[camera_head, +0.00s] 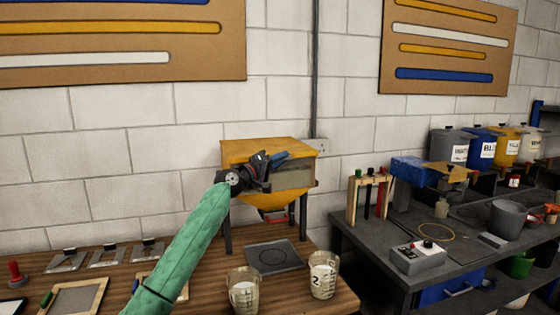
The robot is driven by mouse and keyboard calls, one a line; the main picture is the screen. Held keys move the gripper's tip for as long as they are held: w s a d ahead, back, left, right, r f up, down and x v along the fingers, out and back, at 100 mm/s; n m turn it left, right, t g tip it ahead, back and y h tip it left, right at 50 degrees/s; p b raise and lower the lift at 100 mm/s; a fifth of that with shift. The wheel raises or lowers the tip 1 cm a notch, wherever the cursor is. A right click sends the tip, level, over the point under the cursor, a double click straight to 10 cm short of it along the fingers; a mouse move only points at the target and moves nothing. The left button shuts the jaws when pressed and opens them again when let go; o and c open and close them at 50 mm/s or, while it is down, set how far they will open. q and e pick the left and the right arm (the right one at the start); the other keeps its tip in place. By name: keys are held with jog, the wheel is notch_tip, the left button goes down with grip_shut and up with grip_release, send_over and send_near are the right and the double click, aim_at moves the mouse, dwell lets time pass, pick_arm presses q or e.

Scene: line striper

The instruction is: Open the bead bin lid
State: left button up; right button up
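The bead bin (300,174) stands on dark legs at the back of the wooden bench, against the wall. It has a grey front, a yellow funnel-shaped underside and a yellow top (262,147), which looks flat and closed. My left gripper (275,160) is at the front of the bin, just below the top edge. It covers part of the bin's front. A small blue part shows by the fingertips; I cannot tell if it belongs to the bin or the gripper. I cannot tell whether the fingers touch the lid or are open. My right gripper is not in view.
Two clear cups (323,275) stand on the bench front, near a dark square plate (275,256) below the bin. Framed screens (78,298) lie at left. A dark table (370,250) at right holds a grey control box (418,258) and several labelled buckets.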

pick_arm(q)
grip_shut()
